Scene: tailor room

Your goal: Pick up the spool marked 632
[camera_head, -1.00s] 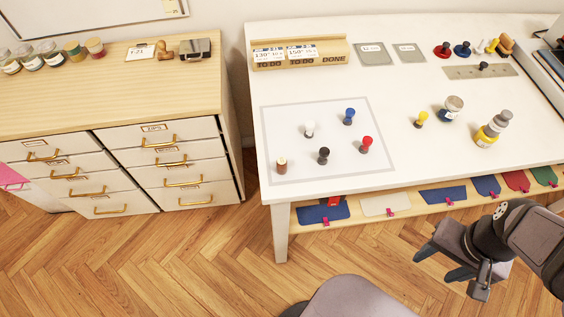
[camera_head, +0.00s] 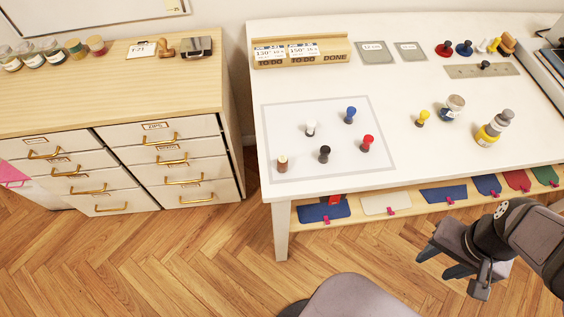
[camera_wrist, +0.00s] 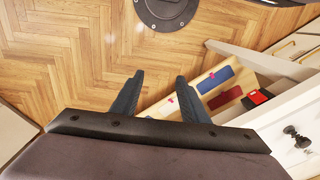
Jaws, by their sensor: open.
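Small spool-like pieces stand upright on a pale mat (camera_head: 335,165) on the white table: a white one (camera_head: 311,128), a blue one (camera_head: 350,115), a red one (camera_head: 367,143), a black one (camera_head: 324,154) and a brown one with a pale top (camera_head: 283,163). A yellow one (camera_head: 422,118) stands right of the mat. No number 632 is legible on any of them. My gripper (camera_head: 443,262) is in front of the table's front edge, away from these pieces. In the wrist view my gripper (camera_wrist: 157,92) is open, with nothing between its fingers.
A wooden TO DO/DONE rack (camera_head: 300,56) and grey plates (camera_head: 376,52) are at the back. A shelf with coloured cloths (camera_head: 443,196) juts below the front edge. A grey chair (camera_head: 365,298) stands in front.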

